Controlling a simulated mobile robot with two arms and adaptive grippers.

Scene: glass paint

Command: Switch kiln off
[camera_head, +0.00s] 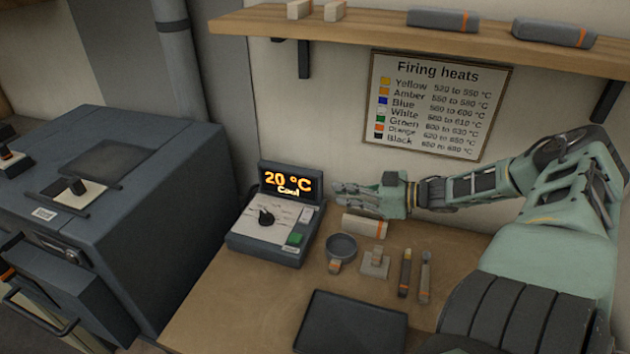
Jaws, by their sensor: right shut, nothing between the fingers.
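The kiln (130,160) is a large dark blue-grey box at the left. Its controller (255,247) stands on the wooden bench, with a display (290,183) reading "20 °C" and "Cool" in orange. The controller has a black dial knob (266,217) on a pale scale and a green button (295,239) at its lower right. My right gripper (340,193) is shut and empty, just right of the display and above the bench, with its fingers pointing left. My left gripper is not in view.
A pale block with an orange stripe (364,226) lies below my right gripper. A small dark bowl (341,247), a stand (374,262), two tools (405,273) and a dark tray (352,325) are on the bench. A shelf (400,38) runs above a firing chart (437,105).

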